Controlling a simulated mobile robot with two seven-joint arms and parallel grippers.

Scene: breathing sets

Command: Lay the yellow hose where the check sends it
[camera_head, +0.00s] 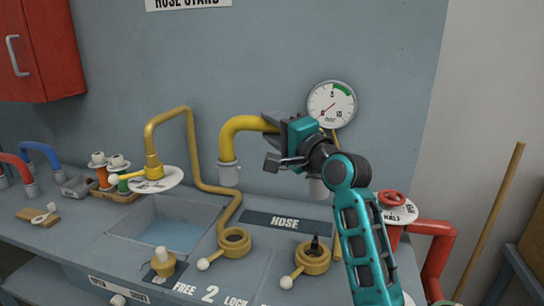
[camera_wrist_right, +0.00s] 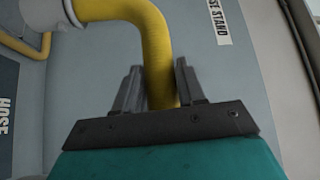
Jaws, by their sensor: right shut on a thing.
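The yellow hose (camera_head: 240,124) is a short arch with grey end cuffs. One cuff (camera_head: 229,174) hangs at its left end, and the other (camera_head: 318,188) shows partly below my wrist. My right gripper (camera_head: 270,128) is shut on the top of the arch and holds it above the bench. In the right wrist view the hose (camera_wrist_right: 157,45) runs between the two fingers (camera_wrist_right: 158,88). A round gauge (camera_head: 332,104) with a green arc hangs on the wall behind; its red needle seems to point lower left. My left gripper is out of view.
Two brass ring fittings with levers, left (camera_head: 234,242) and right (camera_head: 312,260), stand near a "HOSE" plate (camera_head: 285,222). A water basin (camera_head: 165,232) lies left, with a brass pipe (camera_head: 192,150) behind. Red (camera_head: 15,162) and blue (camera_head: 40,152) hoses stand far left; a red pipe (camera_head: 436,255) stands right.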

